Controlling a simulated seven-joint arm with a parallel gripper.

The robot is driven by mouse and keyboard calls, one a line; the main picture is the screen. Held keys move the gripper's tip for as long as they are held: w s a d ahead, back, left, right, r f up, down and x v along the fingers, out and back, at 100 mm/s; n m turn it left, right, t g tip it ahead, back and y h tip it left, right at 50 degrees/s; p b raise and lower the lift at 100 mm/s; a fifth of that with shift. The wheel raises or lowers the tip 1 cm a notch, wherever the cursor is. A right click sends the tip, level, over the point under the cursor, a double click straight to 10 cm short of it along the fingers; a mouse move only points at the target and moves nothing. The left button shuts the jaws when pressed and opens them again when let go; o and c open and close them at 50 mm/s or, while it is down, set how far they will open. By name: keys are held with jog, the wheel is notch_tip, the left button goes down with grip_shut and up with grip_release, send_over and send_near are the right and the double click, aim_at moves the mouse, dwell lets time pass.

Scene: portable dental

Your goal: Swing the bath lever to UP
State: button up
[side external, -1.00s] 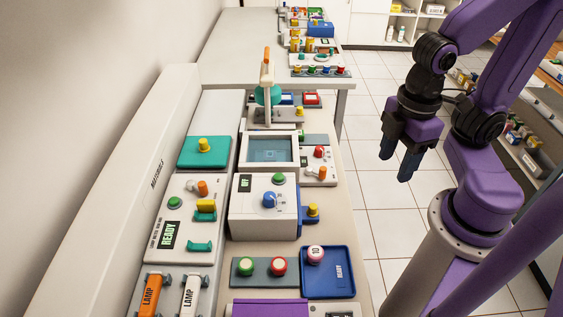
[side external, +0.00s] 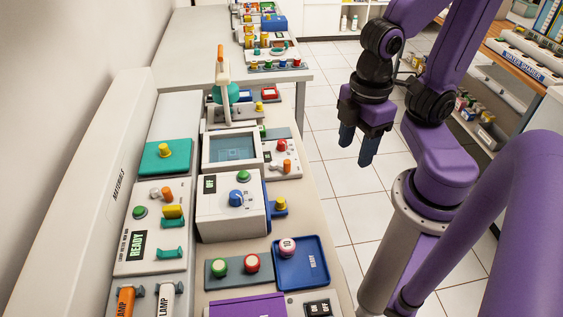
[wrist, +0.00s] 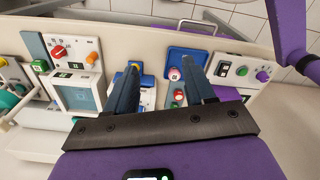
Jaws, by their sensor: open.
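No lever is legibly marked as the bath lever. A white-framed unit with a blue-teal basin or window (side external: 231,148) stands mid-bench and also shows in the wrist view (wrist: 76,98). Beside it is a small white panel with a red knob (side external: 281,145) and an orange-tipped lever (side external: 287,167); an orange tip (wrist: 92,57) shows there in the wrist view. A taller orange-topped handle (side external: 220,65) rises behind, over a teal part. My gripper (side external: 356,154) is open and empty, above and right of the bench, apart from these things; its fingers (wrist: 160,65) spread over the bench.
A white box with a blue dial (side external: 236,198) and a display reading OFF stands in front of the basin unit. A blue tray (side external: 301,262) with a pink knob or ball and red and green buttons are nearer. A long panel reading READY (side external: 137,244) lies left.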

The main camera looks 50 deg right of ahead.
jog(key=shift+c, duration=0.7)
jog(key=m+g+h, duration=0.1)
jog(key=m+g, duration=0.1)
jog(key=m, duration=0.5)
send_over(287, 161)
jog(key=s+a, duration=0.5)
jog(key=a, duration=0.1)
jog(key=w+d+f+m+g, duration=0.1)
jog(key=w+d+m, duration=0.2)
jog(key=w, duration=0.3)
jog(key=w+d+f+m+g, duration=0.1)
jog(key=w+d+m+g, duration=0.15)
jog(key=w, duration=0.35)
jog(key=shift+t+y, duration=0.3)
jog(key=shift+t, duration=0.15)
jog(key=x, duration=1.7)
jog(key=shift+d, duration=0.25)
grip_shut()
